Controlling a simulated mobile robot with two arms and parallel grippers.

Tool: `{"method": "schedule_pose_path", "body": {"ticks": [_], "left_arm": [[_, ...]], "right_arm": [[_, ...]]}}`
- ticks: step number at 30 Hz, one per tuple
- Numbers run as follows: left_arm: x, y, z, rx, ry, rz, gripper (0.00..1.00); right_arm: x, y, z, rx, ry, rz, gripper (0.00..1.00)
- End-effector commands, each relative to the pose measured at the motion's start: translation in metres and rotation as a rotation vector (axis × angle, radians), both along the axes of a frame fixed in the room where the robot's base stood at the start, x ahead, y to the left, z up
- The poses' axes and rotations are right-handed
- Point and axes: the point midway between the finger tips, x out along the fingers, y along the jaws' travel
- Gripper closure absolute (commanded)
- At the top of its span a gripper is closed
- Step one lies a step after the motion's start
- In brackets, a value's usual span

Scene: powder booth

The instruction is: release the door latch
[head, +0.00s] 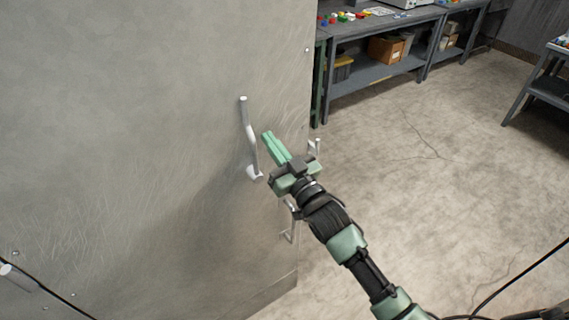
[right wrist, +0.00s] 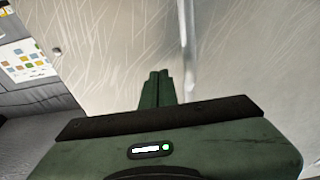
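A large grey metal door (head: 150,120) fills the left of the head view. A pale upright bar handle (head: 249,140) stands on it near its right edge. My right gripper (head: 267,136) is just right of the handle, its green fingers together with nothing visible between them. In the right wrist view the fingertips (right wrist: 158,74) point at the door and the handle (right wrist: 187,50) runs just right of them; I cannot tell whether they touch. A thin metal bracket (head: 292,232) at the door's edge is partly hidden behind my right gripper. My left gripper is not in view.
A dark workbench (head: 372,28) with small coloured parts on top and a cardboard box (head: 385,49) on its shelf stands behind the door. A dark cart (head: 548,90) is at far right. The concrete floor (head: 440,150) between is clear.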

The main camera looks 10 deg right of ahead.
Motion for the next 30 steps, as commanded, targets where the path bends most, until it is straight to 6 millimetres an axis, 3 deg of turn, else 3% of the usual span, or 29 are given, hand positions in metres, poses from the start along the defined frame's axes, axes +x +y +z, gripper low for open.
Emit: {"method": "schedule_pose_path", "body": {"ticks": [13,30], "left_arm": [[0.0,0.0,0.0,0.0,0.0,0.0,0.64],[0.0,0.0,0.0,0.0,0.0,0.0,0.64]], "right_arm": [[-0.003,-0.003,-0.001,-0.001,0.001,0.0,1.0],[-0.051,-0.033,-0.002,-0.003,0.002,-0.001,1.0]]}}
